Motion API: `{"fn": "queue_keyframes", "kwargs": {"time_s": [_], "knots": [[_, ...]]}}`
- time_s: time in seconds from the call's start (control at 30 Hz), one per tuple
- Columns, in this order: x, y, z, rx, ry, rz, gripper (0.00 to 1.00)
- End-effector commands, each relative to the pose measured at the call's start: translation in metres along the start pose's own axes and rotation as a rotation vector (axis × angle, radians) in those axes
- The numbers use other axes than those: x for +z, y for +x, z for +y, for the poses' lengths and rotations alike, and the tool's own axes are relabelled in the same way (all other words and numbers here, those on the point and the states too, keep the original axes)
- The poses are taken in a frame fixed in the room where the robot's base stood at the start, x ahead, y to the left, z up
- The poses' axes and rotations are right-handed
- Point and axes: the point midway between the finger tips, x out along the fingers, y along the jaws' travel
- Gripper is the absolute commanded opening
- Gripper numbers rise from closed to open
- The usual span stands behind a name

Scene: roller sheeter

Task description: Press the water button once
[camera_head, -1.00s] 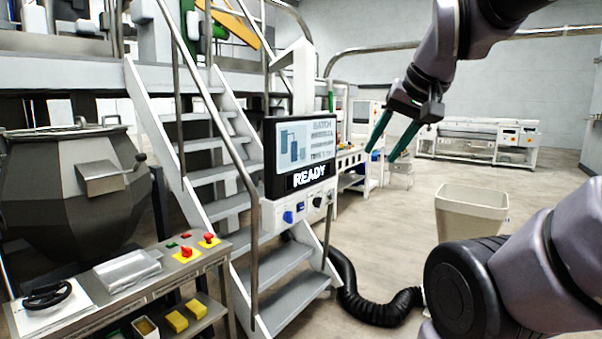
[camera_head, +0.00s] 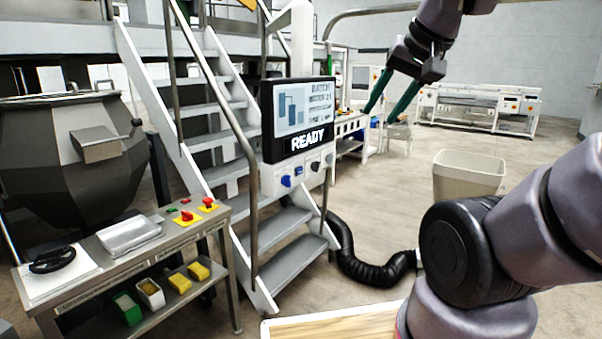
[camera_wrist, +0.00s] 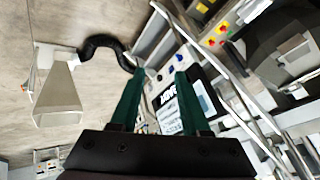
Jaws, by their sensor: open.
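A control panel (camera_head: 304,176) sits under a screen (camera_head: 297,118) reading READY, beside the stairs. It carries a blue knob (camera_head: 286,181), a small blue button (camera_head: 299,170) and dark knobs (camera_head: 315,166). I cannot read which control is for water. My gripper (camera_head: 379,114) is open and empty, its green fingers pointing down, to the right of the screen in the head view and apart from it. In the wrist view the gripper (camera_wrist: 160,74) shows both fingers spread, with the screen (camera_wrist: 178,110) and panel beyond them, partly covered by the fingers.
Metal stairs (camera_head: 285,228) with handrails stand by the panel. A cart (camera_head: 120,262) with red and green buttons and a large mixing bowl (camera_head: 75,165) are at left. A bin (camera_head: 468,176) and black hose (camera_head: 365,268) stand on the floor. A wooden surface (camera_head: 335,328) shows at the bottom.

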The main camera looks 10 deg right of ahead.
Motion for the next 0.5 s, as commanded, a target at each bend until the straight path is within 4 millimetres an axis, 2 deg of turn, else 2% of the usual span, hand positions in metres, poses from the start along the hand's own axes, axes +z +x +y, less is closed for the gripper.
{"fn": "queue_keyframes", "kwargs": {"time_s": [0.1,0.17,0.23,0.5], "knots": [[0.0,0.0,0.0,0.0,0.0,0.0,0.46],[0.0,0.0,0.0,0.0,0.0,0.0,0.27],[0.0,0.0,0.0,0.0,0.0,0.0,0.0],[0.0,0.0,0.0,0.0,0.0,0.0,0.0]]}}
